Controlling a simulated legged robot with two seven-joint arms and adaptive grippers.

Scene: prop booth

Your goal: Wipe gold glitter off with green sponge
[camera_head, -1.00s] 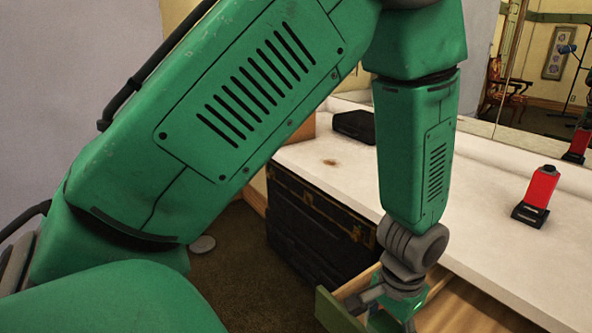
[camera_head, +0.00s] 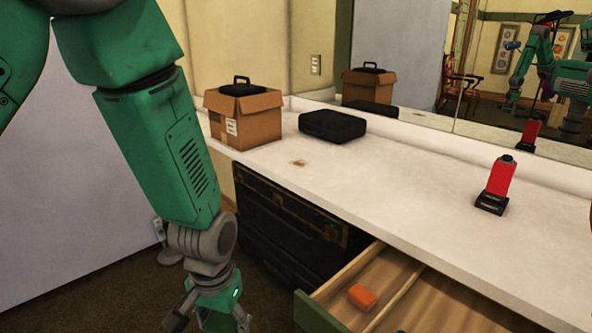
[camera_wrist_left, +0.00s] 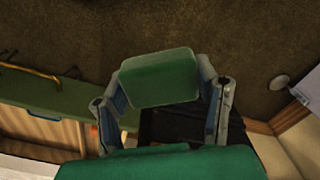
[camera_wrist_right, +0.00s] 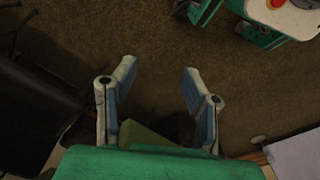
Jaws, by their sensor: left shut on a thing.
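My left gripper (camera_wrist_left: 160,80) is shut on a green sponge (camera_wrist_left: 158,72) in the left wrist view, with floor beyond it. In the head view my left gripper (camera_head: 210,320) hangs at the bottom, left of the open drawer and below counter height. The sponge cannot be made out clearly there. A small gold-brown patch (camera_head: 299,163), which looks like the glitter, lies on the white counter in front of the black case. My right gripper (camera_wrist_right: 158,75) is open and empty over the floor in the right wrist view. It is outside the head view, except perhaps in the mirror.
The open wooden drawer (camera_head: 335,284) holds an orange block (camera_head: 362,296). A cardboard box (camera_head: 243,120) and a black case (camera_head: 332,125) stand at the back of the white counter (camera_head: 400,180). A red device (camera_head: 497,180) stands at the right. The middle of the counter is clear.

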